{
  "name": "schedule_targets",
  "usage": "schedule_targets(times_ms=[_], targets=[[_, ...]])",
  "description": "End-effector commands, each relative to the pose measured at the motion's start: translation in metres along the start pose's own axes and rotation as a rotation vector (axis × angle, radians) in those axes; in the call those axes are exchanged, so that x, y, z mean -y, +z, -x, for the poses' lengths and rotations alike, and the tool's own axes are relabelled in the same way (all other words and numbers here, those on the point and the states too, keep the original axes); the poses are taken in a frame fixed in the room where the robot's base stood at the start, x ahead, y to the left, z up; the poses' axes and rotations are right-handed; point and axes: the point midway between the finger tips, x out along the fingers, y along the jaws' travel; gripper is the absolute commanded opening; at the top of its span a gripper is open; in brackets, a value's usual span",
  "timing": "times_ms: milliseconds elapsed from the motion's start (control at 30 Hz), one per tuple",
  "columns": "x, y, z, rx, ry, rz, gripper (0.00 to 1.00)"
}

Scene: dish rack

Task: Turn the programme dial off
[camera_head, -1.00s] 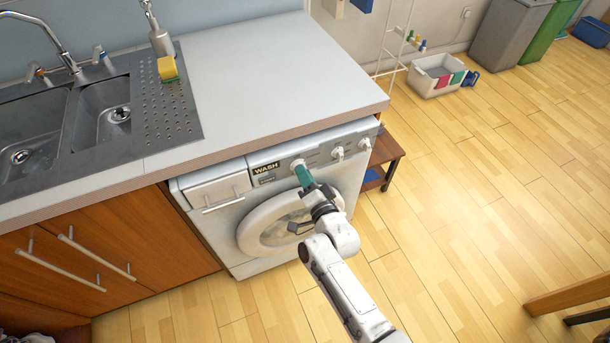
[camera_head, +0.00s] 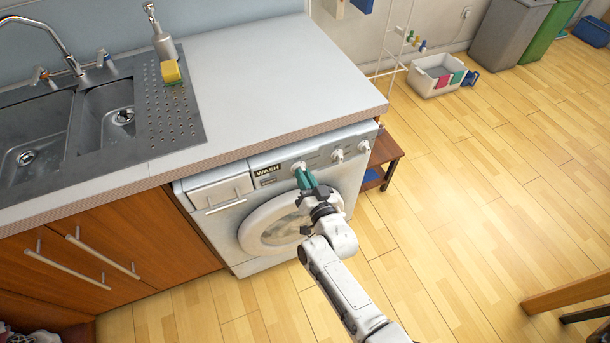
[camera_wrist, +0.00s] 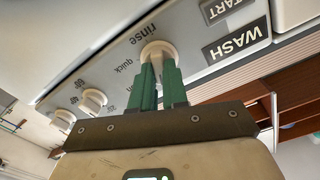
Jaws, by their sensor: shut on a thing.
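The programme dial (camera_head: 298,166) is a white round knob on the front panel of the white washing machine (camera_head: 222,221), right of the WASH label (camera_head: 266,170). In the wrist view the dial (camera_wrist: 160,50) is between the tips of my green fingers, with "rinse" and "quick" printed beside it, upside down. My gripper (camera_head: 302,174) is shut on the dial; it also shows in the wrist view (camera_wrist: 158,66). The fingertips cover part of the dial, and I cannot read its pointer.
Two smaller white knobs (camera_head: 337,154) (camera_head: 364,145) sit to the right on the panel. The worktop (camera_head: 270,70) overhangs just above. The round door (camera_head: 268,228) is below my gripper.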

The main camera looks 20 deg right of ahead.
Motion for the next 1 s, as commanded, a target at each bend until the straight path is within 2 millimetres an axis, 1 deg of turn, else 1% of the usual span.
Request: schedule_targets(times_ms=[200,500,700,1000], targets=[[0.0003,-0.0001,0.0003,0.002,0.001,0.177,0.00],[0.0004,0.0006,0.0006,0.002,0.001,0.338,0.00],[0.0007,0.0012,0.0007,0.002,0.001,0.387,0.00],[0.0007,0.0014,0.0007,0.002,0.000,0.404,0.00]])
